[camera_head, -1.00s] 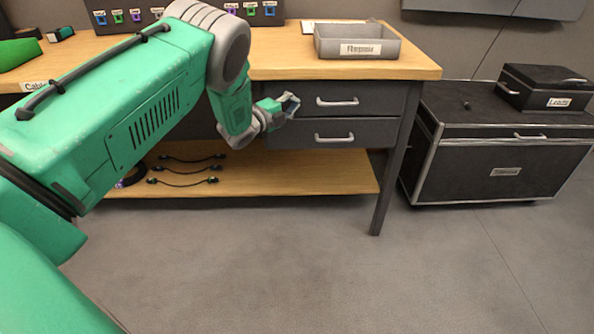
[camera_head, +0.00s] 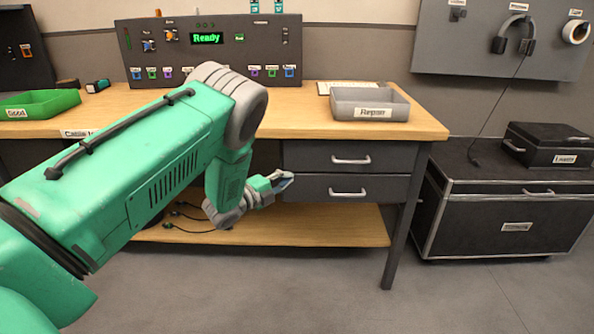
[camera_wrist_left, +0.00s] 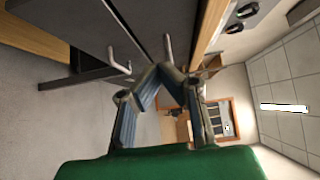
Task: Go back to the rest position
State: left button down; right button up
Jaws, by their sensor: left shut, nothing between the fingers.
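My left gripper (camera_head: 284,182) is shut and empty. In the head view it is at the end of my bent green arm, in front of the desk's drawers, below the tabletop. It also shows in the left wrist view (camera_wrist_left: 158,72), where its fingers meet at the tips and the drawer handles appear beyond them. I cannot tell from the pictures whether it touches the drawer front. My right gripper is not in view.
The wooden desk (camera_head: 300,122) carries a control panel (camera_head: 225,50) reading "Ready", a green tray (camera_head: 38,104) and a grey tray (camera_head: 369,103). Both drawers (camera_head: 335,157) look closed. A black case (camera_head: 510,225) stands at right. The floor in front is clear.

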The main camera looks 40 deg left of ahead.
pick_arm(q)
jog(key=s+d+f+n+g+y+p, duration=0.25)
jog(key=s+d+f+n+g, duration=0.35)
jog(key=s, duration=0.5)
jog(key=s+d+f+n+g+y+p, duration=0.1)
jog(key=s+d+f+n+g+p, duration=0.2)
jog(key=s+d+f+n+p, duration=0.5)
jog(key=s+d+r+n+g, duration=0.1)
jog(key=s+n+g, duration=0.1)
jog(key=s, duration=0.6)
jog(key=s+d+r+n+g, duration=0.1)
jog(key=s+d+g, duration=0.1)
jog(key=s, duration=0.6)
jog(key=s+d+r+n+g+b, duration=0.1)
jog(key=s+g, duration=0.3)
jog(key=s, duration=0.4)
jog(key=shift+s+d+r+n, duration=0.25)
jog(key=shift+s+r+n, duration=0.1)
jog(key=shift+n, duration=0.45)
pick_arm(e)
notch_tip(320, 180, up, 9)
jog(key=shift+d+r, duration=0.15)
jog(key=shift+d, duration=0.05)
